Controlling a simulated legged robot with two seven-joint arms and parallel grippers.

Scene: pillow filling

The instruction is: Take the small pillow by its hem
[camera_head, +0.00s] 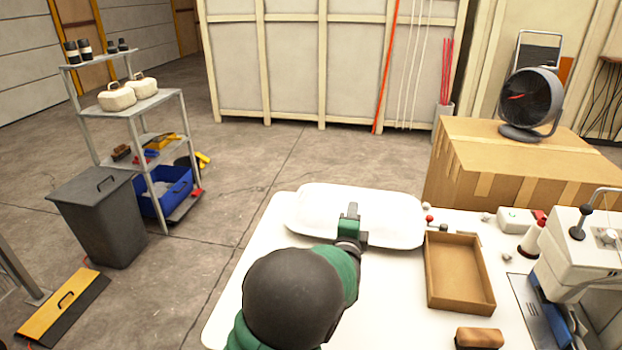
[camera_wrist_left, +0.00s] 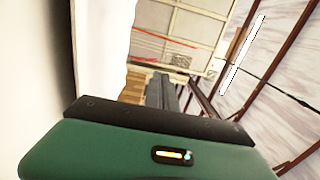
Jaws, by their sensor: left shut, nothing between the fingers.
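The small white pillow (camera_head: 395,217) lies across the far part of the white table (camera_head: 252,270), its long side running left to right. My left gripper (camera_head: 350,211) is over the middle of the pillow's near side, and its green and black body covers part of it. In the left wrist view my left gripper (camera_wrist_left: 161,88) has its dark fingers together with nothing between them. A white surface (camera_wrist_left: 100,45) fills the left of that view; I cannot tell whether it is the pillow. Whether the fingertips touch the pillow is hidden. My right gripper is not in view.
An open cardboard tray (camera_head: 433,290) and a brown block (camera_head: 479,338) are on the table's right side. A sewing machine (camera_head: 590,245) stands at the right edge. A large carton (camera_head: 500,172) with a fan (camera_head: 531,103) is behind. The table's left part is bare.

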